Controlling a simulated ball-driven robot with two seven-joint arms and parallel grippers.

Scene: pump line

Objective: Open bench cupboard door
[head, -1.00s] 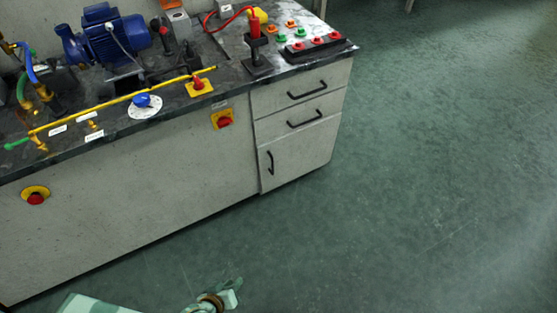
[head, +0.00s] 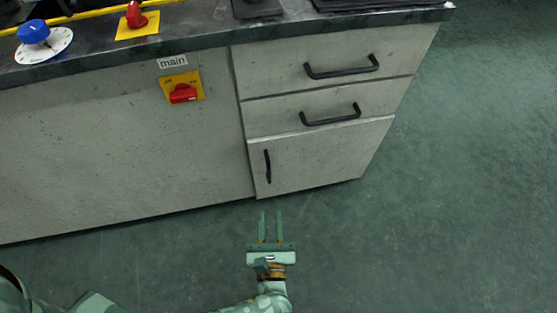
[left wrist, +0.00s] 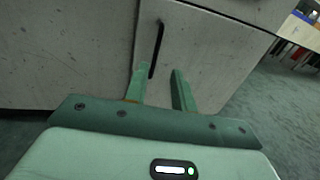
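The bench cupboard door (head: 318,157) is the light grey panel under two drawers, and it is shut. Its black vertical handle (head: 267,166) is near the door's left edge. My left gripper (head: 270,213) is open and empty, with its two green fingers pointing at the door below the handle. In the left wrist view the handle (left wrist: 156,48) stands upright just beyond the fingertips (left wrist: 160,68), nearer the left finger. The fingers look apart from the handle. My right gripper is not in view.
Two drawers with black handles (head: 342,68) (head: 331,116) sit above the door. A red main switch on a yellow plate (head: 183,90) is on the panel to the left. The green floor (head: 460,220) is clear in front and to the right.

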